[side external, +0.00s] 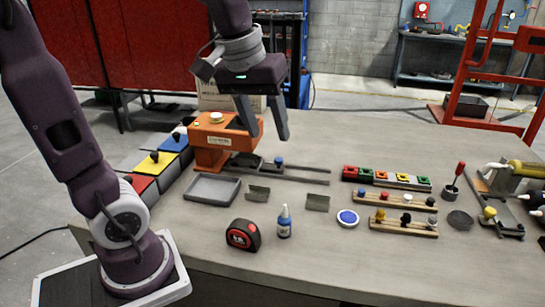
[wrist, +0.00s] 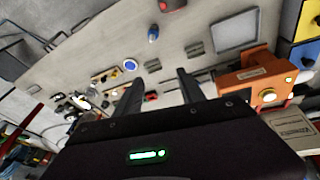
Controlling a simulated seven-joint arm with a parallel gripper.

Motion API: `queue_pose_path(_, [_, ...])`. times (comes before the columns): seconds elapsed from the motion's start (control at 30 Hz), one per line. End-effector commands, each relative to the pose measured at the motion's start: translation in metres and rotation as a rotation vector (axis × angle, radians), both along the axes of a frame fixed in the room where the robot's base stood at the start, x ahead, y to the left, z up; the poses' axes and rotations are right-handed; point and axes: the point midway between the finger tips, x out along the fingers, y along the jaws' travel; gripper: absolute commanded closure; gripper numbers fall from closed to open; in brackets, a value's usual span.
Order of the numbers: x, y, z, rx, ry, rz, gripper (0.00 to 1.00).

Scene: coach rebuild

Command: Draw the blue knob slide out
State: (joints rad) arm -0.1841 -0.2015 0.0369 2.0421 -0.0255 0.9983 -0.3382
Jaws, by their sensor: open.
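The slide with a blue knob (side external: 278,161) sits on dark rails (side external: 305,173) running right from an orange machine (side external: 209,148) in the side view. The slide is close to the machine's right side. My gripper (side external: 267,131) is open and empty, pointing down, and appears above the knob and apart from it. In the wrist view my two fingers (wrist: 159,76) are spread, with the orange machine (wrist: 248,78) to their right. I cannot make out the blue knob in the wrist view; my gripper body covers the lower part.
A grey tray (side external: 212,189), tape measure (side external: 243,235), blue bottle (side external: 284,222) and blue-topped disc (side external: 348,218) lie in front. Racks of coloured blocks (side external: 387,178) and knobs (side external: 404,226) stand right. Coloured bins (side external: 158,161) are left. The table behind the rails is clear.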

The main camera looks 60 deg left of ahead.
Motion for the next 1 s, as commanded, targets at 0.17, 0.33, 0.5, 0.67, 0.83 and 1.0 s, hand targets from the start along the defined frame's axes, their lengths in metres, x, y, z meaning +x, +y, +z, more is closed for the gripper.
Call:
queue_pose_path(0.17, [0.102, 0.095, -0.050, -0.108, 0.152, 0.473, 0.53])
queue_pose_path(0.33, [0.143, 0.166, -0.114, -0.158, 0.240, 0.786, 0.53])
queue_pose_path(0.5, [0.150, 0.188, -0.142, -0.170, 0.267, 0.885, 0.53])
queue_pose_path(0.67, [0.150, 0.187, -0.172, -0.171, 0.270, 0.885, 0.53])
queue_pose_path(0.83, [0.150, 0.187, -0.200, -0.170, 0.268, 0.882, 0.53])
queue_pose_path(1.0, [0.151, 0.187, -0.209, -0.169, 0.265, 0.881, 0.53])
